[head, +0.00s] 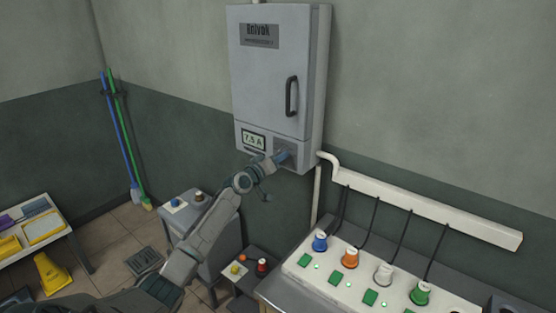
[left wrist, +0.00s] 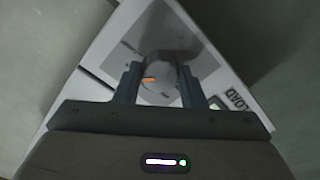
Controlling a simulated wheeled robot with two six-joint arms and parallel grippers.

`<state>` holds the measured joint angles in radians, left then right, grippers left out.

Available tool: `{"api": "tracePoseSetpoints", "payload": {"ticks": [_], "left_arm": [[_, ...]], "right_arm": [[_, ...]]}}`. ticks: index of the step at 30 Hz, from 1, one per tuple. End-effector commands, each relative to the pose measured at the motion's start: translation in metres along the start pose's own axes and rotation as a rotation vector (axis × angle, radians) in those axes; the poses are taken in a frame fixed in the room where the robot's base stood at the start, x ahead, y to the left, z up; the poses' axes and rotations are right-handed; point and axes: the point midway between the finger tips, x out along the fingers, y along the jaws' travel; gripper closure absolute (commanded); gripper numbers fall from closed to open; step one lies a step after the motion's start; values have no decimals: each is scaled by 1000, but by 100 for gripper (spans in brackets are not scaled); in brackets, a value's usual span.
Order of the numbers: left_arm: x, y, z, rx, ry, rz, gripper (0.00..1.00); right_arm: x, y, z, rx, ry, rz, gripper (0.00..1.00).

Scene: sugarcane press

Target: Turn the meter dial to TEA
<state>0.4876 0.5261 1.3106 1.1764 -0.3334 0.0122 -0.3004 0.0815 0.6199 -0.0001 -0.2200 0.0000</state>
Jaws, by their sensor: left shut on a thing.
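The meter cabinet (head: 268,75) is a tall grey box on the wall, with a small display (head: 253,139) reading 7.5 A near its bottom. My left gripper (head: 281,157) reaches up to the dark panel right of the display and covers the dial there. In the left wrist view the dial (left wrist: 160,92) is a round grey knob with an orange mark on its left side. The fingers of my left gripper (left wrist: 160,78) are shut on it, one on each side. No TEA label is readable. My right gripper is not in view.
A white panel (head: 318,275) with several coloured plugs and green switches stands at the lower right, with cables up to a white wall duct (head: 440,208). A small grey cabinet (head: 190,205) stands below left. A yellow floor sign (head: 52,272) is farther left.

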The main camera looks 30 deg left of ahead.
Motion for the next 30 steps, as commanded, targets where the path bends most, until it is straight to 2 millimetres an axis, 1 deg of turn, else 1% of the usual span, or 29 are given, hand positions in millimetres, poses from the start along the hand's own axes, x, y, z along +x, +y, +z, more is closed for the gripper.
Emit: {"api": "tracePoseSetpoints", "payload": {"ticks": [14, 15, 17, 18, 26, 30], "left_arm": [[0, 0, 0, -15, 0, 0, 86], [0, 0, 0, -15, 0, -1, 57], [0, 0, 0, -15, 0, -1, 46], [0, 0, 0, -14, 0, -1, 42], [0, 0, 0, -14, 0, 0, 42], [-8, -2, 0, -11, 0, -2, 42]], "right_arm": [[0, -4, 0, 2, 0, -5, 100], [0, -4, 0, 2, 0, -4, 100], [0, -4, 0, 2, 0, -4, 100], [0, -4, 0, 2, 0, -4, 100], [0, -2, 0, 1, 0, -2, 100], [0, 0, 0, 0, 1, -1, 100]]}}
